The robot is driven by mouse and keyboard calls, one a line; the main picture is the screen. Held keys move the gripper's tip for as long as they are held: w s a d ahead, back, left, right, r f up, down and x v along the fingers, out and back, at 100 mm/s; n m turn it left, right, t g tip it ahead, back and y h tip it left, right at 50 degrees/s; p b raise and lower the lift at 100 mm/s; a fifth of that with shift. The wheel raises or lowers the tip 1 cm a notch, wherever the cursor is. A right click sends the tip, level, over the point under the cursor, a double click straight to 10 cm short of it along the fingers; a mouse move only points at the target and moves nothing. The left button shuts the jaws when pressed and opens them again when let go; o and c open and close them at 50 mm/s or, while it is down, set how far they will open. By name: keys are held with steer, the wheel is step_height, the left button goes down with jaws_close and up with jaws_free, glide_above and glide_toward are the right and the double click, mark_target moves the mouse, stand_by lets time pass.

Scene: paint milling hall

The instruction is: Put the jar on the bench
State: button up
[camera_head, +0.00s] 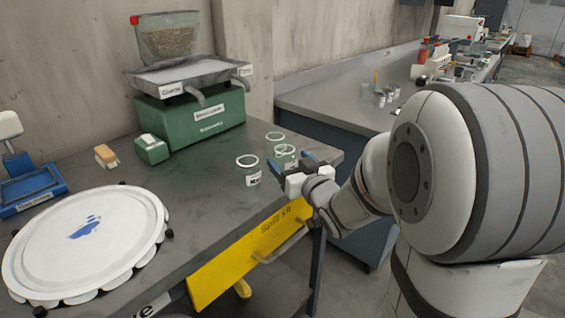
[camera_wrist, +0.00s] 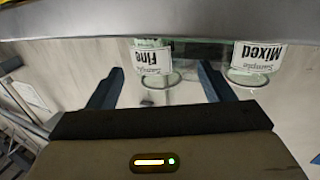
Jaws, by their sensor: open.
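Clear glass jars stand upright in a group near the right edge of the dark table (camera_head: 205,215). One jar (camera_head: 248,171) stands at the front left, another jar (camera_head: 285,157) sits near my fingers, and a third (camera_head: 274,137) is behind. My gripper (camera_head: 291,163) is open, its blue fingers level beside the near jar. In the upside-down wrist view, a jar labelled "Fine" (camera_wrist: 153,60) shows between the fingers (camera_wrist: 160,85), and a jar labelled "Mixed" (camera_wrist: 256,62) is at the right, outside them. Contact cannot be told. A grey bench (camera_head: 335,97) stands beyond, at the right.
A green machine (camera_head: 195,115) stands at the table's back. A yellow "Spill kit" panel (camera_head: 245,255) hangs at the table's front edge. Small items (camera_head: 380,93) stand on the grey bench, with clear space at its near left.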

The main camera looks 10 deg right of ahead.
steer(key=x, duration=0.4)
steer(key=shift+w+a+r, duration=0.1)
steer(key=shift+w, duration=0.3)
steer(key=shift+c, duration=0.4)
steer(key=shift+r, duration=0.1)
steer(key=c, duration=1)
